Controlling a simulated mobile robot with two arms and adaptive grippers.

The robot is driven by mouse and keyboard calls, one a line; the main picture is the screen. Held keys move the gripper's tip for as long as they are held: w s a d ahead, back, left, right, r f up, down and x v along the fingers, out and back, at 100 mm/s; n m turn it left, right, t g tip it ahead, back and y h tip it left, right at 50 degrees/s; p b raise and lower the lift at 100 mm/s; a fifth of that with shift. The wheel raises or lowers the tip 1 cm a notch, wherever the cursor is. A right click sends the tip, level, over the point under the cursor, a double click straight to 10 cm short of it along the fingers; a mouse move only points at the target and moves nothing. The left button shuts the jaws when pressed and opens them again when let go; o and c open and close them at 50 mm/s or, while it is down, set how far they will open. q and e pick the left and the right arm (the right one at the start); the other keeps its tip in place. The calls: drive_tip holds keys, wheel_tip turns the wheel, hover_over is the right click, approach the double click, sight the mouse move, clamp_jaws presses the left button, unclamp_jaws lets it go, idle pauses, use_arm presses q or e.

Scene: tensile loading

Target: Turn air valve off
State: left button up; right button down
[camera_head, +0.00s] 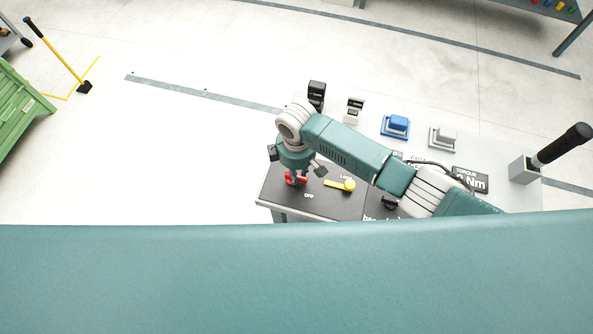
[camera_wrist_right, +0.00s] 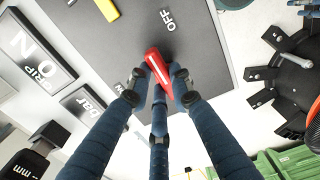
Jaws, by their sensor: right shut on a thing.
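The red valve handle (camera_head: 299,180) sits on the dark panel (camera_head: 272,194) near its left end. It also shows in the right wrist view (camera_wrist_right: 157,66), lying between my fingers. My right gripper (camera_head: 295,174) reaches down from above and is shut on the red handle; its blue fingers (camera_wrist_right: 160,88) close around it from both sides. An "OFF" label (camera_wrist_right: 167,20) is printed on the panel beside the handle. The other marking near the fingers is partly hidden. My left gripper is not in view.
A yellow valve handle (camera_head: 346,185) is on the same panel, just right of the red one. Behind stand a black block (camera_head: 317,90), a blue block (camera_head: 396,125) and a grey block (camera_head: 442,138). A black-handled lever (camera_head: 563,145) rises at the right.

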drive_tip(key=c, duration=1.5)
unclamp_jaws()
drive_tip(key=shift+c, duration=0.2)
wheel_tip(320, 180, up, 12)
